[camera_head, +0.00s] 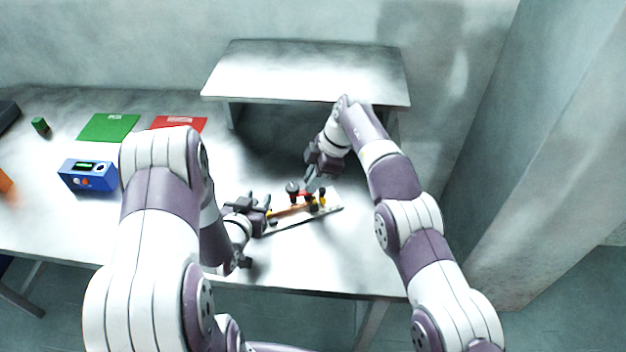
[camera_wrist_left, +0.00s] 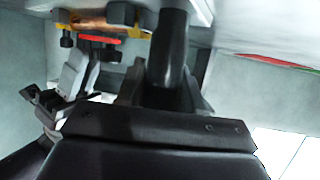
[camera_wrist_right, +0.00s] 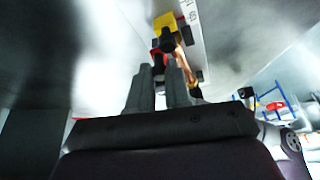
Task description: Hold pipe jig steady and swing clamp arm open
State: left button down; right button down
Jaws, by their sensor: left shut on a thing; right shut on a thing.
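The pipe jig is a pale base plate (camera_head: 328,211) on the table, with a copper pipe (camera_head: 288,211), yellow blocks and black knobs. It shows in the right wrist view (camera_wrist_right: 192,28) and at the top of the left wrist view. A red clamp arm (camera_head: 304,194) lies over the pipe, beside a dark round knob (camera_head: 292,187). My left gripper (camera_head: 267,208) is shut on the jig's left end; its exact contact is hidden. My right gripper (camera_head: 310,186) comes from above and is shut on the clamp arm, whose gripped part its fingers (camera_wrist_right: 160,88) mostly cover.
A grey raised shelf (camera_head: 308,72) stands behind the jig, close to my right arm. To the left are a blue box with buttons (camera_head: 88,175), a green mat (camera_head: 108,127), a red mat (camera_head: 180,124) and a small green block (camera_head: 40,125). The table in front of the jig is clear.

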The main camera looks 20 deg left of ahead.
dwell(0.3)
jog(key=c, duration=1.1)
grip_release()
jog(key=shift+o, duration=0.2)
jog(key=shift+r, duration=0.1)
